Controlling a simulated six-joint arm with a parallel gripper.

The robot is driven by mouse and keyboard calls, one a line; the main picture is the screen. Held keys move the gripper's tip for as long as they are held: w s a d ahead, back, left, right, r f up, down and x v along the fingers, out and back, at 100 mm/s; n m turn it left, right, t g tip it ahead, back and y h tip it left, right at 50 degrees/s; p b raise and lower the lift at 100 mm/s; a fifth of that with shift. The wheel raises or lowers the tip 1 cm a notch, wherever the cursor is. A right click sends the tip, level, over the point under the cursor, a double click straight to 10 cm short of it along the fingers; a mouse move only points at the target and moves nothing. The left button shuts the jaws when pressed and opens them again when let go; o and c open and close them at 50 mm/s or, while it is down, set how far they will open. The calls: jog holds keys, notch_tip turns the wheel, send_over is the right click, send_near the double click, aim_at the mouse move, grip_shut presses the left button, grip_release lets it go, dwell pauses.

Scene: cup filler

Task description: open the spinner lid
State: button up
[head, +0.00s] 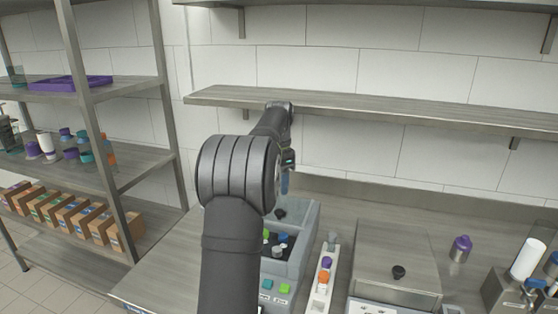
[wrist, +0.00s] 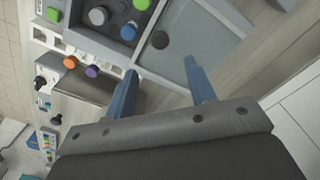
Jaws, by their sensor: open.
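A grey machine (head: 304,222) stands on the counter under my arm. Its pale panel (wrist: 205,35) carries a round black knob (wrist: 160,40), which also shows in the head view (head: 280,213). To its right is a metal box with a flat, shut lid (head: 375,248) and a black knob (head: 398,271). No label tells me which of the two is the spinner. My gripper (wrist: 160,69) is open and empty, its blue fingers apart. The black knob on the grey machine lies just beyond the fingertips, roughly between them, apparently untouched. In the head view my arm hides part of the machine.
A dark recess in the grey machine holds green and grey caps (wrist: 98,16). A narrow white rack with orange and purple caps (head: 326,263) stands between machine and metal box. A wall shelf (head: 400,108) runs behind my arm. A purple-topped container (head: 461,248) stands at right.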

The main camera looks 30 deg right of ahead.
notch_tip(320, 180, up, 8)
send_over(279, 211)
jog(key=shift+f, duration=0.1)
jog(key=shift+f, duration=0.1)
dwell(0.5)
notch_tip(279, 211, down, 17)
jog(key=shift+f, duration=0.2)
dwell(0.4)
jog(key=shift+r, duration=0.15)
notch_tip(279, 211, up, 17)
dwell(0.7)
jog(key=shift+r, duration=0.1)
